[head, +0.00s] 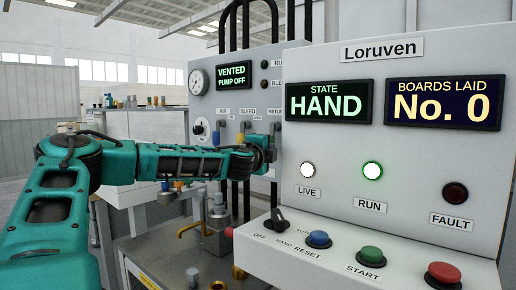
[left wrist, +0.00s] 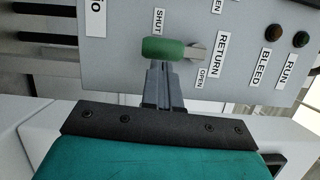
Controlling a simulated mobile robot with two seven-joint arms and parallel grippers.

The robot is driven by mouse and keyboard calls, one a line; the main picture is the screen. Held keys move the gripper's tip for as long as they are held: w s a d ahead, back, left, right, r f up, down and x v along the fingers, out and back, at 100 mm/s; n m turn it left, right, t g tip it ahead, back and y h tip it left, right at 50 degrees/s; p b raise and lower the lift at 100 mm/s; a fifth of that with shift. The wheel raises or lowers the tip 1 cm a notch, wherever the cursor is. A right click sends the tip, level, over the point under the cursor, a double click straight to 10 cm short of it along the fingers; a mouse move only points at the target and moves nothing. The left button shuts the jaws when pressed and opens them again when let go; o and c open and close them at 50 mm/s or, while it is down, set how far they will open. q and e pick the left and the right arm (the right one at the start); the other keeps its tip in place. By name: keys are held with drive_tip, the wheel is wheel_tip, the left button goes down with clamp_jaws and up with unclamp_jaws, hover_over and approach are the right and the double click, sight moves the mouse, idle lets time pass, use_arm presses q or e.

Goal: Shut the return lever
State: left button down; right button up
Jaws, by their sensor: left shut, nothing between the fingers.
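In the head view my left gripper (head: 271,149) is at the grey valve panel (head: 232,103), and the lever is not clearly visible there. My right gripper is out of view.
The Loruven control box (head: 415,160) stands close right of my left gripper, with HAND on its state display (head: 323,102). The panel's other display (head: 234,75) reads VENTED, PUMP OFF. A worktable with fittings (head: 165,252) lies below the arm.

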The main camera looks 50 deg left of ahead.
use_arm(q)
drive_tip(key=b+v, duration=0.2)
drive_tip(key=v, duration=0.9)
drive_tip(key=shift+s+d, duration=0.25)
idle(0.6)
